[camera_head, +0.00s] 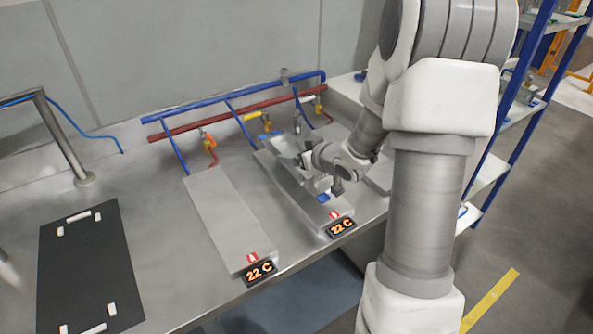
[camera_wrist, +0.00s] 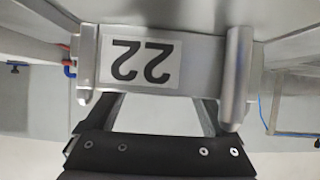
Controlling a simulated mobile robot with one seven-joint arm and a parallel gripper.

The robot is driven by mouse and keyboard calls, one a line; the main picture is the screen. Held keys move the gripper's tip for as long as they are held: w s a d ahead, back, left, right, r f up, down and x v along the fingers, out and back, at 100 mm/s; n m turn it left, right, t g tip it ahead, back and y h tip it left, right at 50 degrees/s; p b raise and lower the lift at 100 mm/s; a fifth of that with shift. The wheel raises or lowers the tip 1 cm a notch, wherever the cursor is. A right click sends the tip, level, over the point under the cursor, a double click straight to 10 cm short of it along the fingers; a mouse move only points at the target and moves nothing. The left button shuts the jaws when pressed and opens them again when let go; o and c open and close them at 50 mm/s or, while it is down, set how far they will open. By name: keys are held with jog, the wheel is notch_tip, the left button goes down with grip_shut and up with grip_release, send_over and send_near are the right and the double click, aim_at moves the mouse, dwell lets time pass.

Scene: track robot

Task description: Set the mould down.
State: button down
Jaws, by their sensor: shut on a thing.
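The mould is a grey metal block with a white "22" label, upside down in the wrist view (camera_wrist: 188,62). It spans the middle of that view, with a round bar at its right end. My gripper (camera_wrist: 156,108) is shut on it, one dark finger towards each side. In the head view the mould (camera_head: 287,148) shows as a grey shape over the far part of the right-hand grey plate (camera_head: 336,208). My wrist hides part of it. I cannot tell whether it touches the plate.
A second long grey plate (camera_head: 222,215) lies bare to the left. Each plate has a "22 C" display at its front end. Blue and red pipes (camera_head: 235,105) run behind. A black board (camera_head: 88,262) with white pegs lies far left. A blue shelf rack (camera_head: 520,110) stands right.

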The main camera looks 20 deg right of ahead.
aim_at(318, 183)
jog(key=shift+f+b, duration=0.65)
jog(key=shift+f, duration=1.25)
jog(key=shift+f, duration=0.15)
grip_release()
jog(key=shift+a+f, duration=0.1)
jog(key=shift+s+r, duration=0.3)
jog(key=shift+r, duration=0.05)
jog(key=p+v, duration=0.2)
jog(key=v, duration=0.9)
jog(key=shift+s, duration=0.2)
jog(key=shift+r, duration=0.1)
